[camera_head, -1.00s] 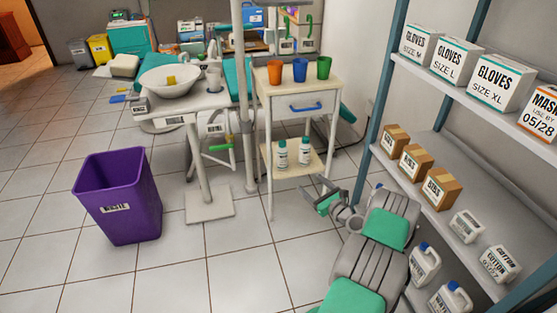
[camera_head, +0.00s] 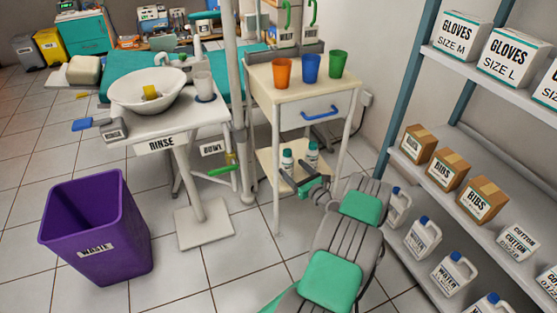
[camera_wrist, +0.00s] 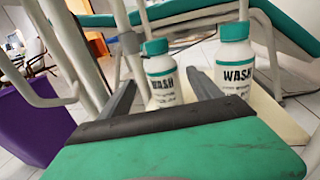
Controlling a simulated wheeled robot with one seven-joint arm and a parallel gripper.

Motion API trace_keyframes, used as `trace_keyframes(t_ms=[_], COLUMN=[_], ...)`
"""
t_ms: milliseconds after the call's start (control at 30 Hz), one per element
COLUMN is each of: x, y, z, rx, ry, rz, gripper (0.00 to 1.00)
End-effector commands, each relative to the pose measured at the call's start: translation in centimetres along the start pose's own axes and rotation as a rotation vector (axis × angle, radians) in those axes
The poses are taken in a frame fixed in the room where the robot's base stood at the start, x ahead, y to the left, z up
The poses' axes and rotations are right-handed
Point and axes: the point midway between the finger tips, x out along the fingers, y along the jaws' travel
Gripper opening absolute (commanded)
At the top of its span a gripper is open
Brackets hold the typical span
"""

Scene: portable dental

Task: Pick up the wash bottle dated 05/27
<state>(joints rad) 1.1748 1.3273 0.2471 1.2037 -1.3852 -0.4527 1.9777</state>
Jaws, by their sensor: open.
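Two white wash bottles with teal caps stand upright on the cart's lower shelf (camera_head: 268,158). The left wash bottle (camera_head: 287,161) also shows in the wrist view (camera_wrist: 163,85). The right wash bottle (camera_head: 312,155) looks larger in the wrist view (camera_wrist: 234,68). Both labels read WASH; the smaller print, including any date, is not legible. My gripper (camera_head: 300,184) is open and empty in front of the shelf. In the wrist view its fingers point at the left bottle, which appears between them; the right bottle is outside the right finger.
The cart's top (camera_head: 290,78) holds orange, blue and green cups, above a drawer with a blue handle (camera_head: 321,112). A pole (camera_head: 240,110) and the rinse stand (camera_head: 165,130) are left of the cart. A purple waste bin (camera_head: 95,225) stands left. Shelving with boxes (camera_head: 482,198) and jugs is right.

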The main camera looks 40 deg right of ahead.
Motion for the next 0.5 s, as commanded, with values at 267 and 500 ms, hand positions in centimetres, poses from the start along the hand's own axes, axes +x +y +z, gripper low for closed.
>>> trace_keyframes(t_ms=[267,500], x=[3.2,7.2], y=[0.2,-0.2], z=[-0.3,-0.4], rx=[-0.003,-0.002], ry=[0.0,0.001], rz=[0.007,0.007], gripper=[0.74,0.74])
